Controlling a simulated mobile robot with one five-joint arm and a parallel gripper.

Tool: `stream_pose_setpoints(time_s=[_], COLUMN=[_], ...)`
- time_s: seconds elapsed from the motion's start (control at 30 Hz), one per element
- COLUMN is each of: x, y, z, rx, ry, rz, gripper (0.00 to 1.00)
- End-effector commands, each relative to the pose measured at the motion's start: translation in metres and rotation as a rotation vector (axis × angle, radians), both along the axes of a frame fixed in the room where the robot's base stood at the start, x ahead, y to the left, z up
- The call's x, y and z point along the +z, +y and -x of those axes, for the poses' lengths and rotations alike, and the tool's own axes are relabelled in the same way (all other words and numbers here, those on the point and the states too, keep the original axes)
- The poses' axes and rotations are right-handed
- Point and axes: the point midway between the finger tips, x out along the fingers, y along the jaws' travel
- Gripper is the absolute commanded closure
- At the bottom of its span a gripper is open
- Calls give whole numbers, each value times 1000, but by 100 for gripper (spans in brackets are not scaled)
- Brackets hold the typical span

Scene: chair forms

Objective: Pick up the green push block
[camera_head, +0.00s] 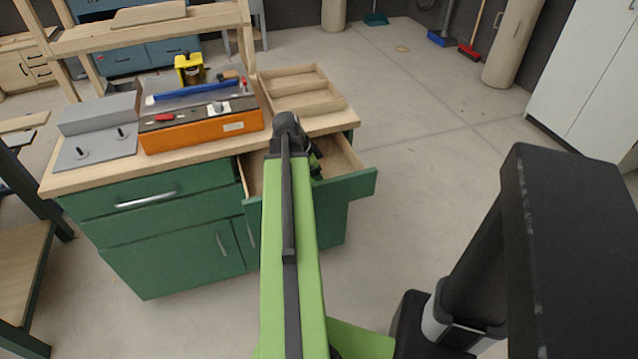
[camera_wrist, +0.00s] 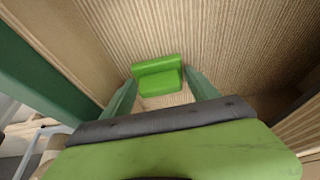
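The green push block (camera_wrist: 158,77) lies on the wood-grained floor of the open drawer in the wrist view. It is bright green with a raised back edge. My gripper (camera_wrist: 162,84) is open, its two fingers spread to the left and right of the block's near part. The left fingertip looks very close to the block; I cannot tell whether it touches. In the head view my gripper (camera_head: 316,163) is down at the drawer (camera_head: 340,186), and my arm hides much of the drawer. The block cannot be made out there.
The drawer's walls stand close around my gripper. The green cabinet (camera_head: 170,240) has a wooden top with an orange machine (camera_head: 205,128) and a divided wooden tray (camera_head: 300,92). The floor (camera_head: 430,150) to the right is clear.

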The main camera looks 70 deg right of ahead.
Motion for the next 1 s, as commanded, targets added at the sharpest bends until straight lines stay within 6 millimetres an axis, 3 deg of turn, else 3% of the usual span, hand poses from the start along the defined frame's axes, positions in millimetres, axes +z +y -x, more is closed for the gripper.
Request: stream_pose_setpoints(time_s=[0.03,0.33,0.67,1.0], x=[0,0,9,74], y=[0,0,0,0], z=[0,0,-1,-1], rx=[0,0,1,1], ry=[0,0,0,0], rz=[0,0,0,0], gripper=[40,77,77,77])
